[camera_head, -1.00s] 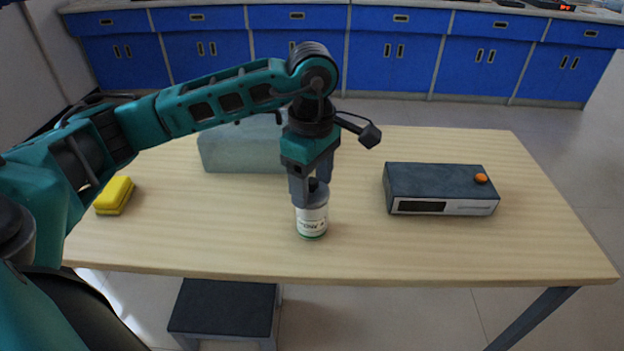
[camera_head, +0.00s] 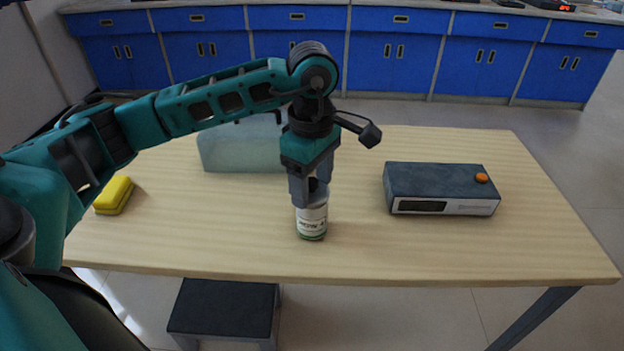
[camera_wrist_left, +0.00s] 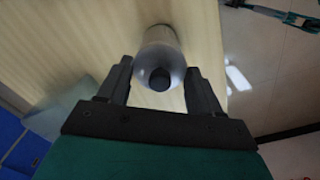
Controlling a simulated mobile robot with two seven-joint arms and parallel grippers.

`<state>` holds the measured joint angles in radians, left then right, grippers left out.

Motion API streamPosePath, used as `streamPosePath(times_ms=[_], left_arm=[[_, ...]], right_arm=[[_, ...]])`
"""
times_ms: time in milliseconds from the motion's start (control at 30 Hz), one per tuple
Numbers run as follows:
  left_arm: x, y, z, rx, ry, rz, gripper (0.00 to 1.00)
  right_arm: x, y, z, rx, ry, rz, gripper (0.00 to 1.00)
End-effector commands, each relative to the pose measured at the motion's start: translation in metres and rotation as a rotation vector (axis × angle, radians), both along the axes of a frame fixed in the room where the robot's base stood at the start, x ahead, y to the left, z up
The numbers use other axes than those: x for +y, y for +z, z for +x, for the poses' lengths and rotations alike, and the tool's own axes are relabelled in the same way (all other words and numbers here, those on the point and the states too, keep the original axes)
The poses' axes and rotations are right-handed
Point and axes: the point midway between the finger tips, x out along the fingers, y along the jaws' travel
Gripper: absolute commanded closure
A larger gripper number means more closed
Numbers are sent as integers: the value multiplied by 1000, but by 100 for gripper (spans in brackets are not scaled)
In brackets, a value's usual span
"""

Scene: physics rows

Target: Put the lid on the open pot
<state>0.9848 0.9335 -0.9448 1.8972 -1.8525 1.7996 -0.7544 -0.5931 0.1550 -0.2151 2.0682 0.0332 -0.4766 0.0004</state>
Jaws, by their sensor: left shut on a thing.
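The pot (camera_head: 311,222) is a small white jar with a printed label and a green band near its base. It stands upright on the table near the front edge. The grey lid (camera_wrist_left: 152,63), with a dark round knob, sits at the pot's top in the left wrist view. My left gripper (camera_head: 311,198) points straight down over the pot and is shut on the lid, one finger on each side. In the head view the fingers hide most of the lid, so I cannot tell how fully it is seated. My right gripper is not in view.
A dark grey box (camera_head: 438,183) with an orange thing (camera_head: 482,178) on top is at the right. A yellow sponge-like block (camera_head: 114,195) lies at the left. A translucent bin (camera_head: 232,150) stands behind my arm. The table (camera_head: 400,250) is clear around the pot.

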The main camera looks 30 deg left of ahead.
Motion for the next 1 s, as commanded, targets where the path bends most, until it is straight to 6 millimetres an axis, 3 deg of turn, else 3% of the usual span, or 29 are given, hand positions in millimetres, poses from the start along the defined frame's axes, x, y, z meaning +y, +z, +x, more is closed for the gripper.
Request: streamPosePath(times_ms=[67, 100, 400, 567, 633, 1000], left_arm=[[0, 0, 0, 0, 0, 0, 65], [0, 0, 0, 0, 0, 0, 34], [0, 0, 0, 0, 0, 0, 6], [0, 0, 0, 0, 0, 0, 6], [0, 0, 0, 0, 0, 0, 0], [0, 4, 0, 0, 0, 0, 0]], right_arm=[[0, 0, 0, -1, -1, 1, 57], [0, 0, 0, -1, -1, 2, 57], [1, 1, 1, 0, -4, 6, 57], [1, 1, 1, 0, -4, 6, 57], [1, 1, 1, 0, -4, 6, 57], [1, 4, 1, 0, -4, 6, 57]])
